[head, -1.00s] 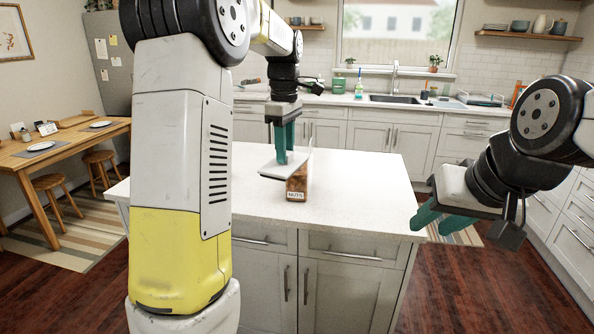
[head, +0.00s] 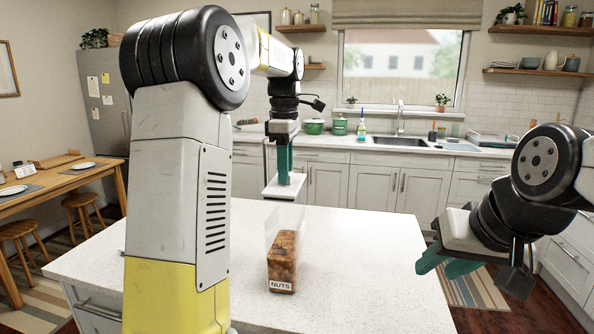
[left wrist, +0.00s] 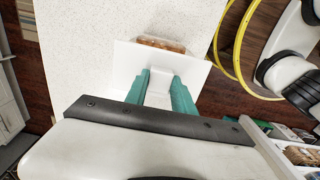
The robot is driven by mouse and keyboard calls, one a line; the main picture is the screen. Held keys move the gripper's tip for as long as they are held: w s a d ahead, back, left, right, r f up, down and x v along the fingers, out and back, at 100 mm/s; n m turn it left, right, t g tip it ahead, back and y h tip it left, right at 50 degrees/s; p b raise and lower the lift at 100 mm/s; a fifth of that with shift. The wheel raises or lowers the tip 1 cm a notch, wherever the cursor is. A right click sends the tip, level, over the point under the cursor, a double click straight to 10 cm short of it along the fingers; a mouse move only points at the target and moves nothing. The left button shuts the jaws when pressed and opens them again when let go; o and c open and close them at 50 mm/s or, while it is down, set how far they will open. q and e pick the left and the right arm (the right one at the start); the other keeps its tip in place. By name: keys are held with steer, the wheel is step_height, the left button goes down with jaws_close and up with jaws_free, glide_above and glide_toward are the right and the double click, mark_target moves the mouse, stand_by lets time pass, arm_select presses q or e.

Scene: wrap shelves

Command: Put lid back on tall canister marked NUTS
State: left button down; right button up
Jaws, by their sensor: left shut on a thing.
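The tall clear canister marked NUTS (head: 282,262) stands upright on the white island, with brown nuts in its lower part and a clear upper part. My left gripper (head: 284,172) is shut on the white square lid (head: 290,190), which is nearly level just above the canister's rim in the head view. In the left wrist view, the lid (left wrist: 128,68) spreads beyond my fingers (left wrist: 160,88). A strip of the canister (left wrist: 162,44) shows past its far edge; the rest is hidden. My right gripper (head: 445,265) is empty with its fingers apart, right of the island.
The island top (head: 360,255) is clear around the canister. A wooden table (head: 60,185) stands at left.

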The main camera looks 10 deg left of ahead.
mark_target(286, 190)
arm_select(q)
steer(key=shift+f, duration=2.8)
steer(key=shift+f, duration=0.75)
steer(key=shift+c, duration=2.1)
jaws_free()
steer(key=shift+r, duration=3.55)
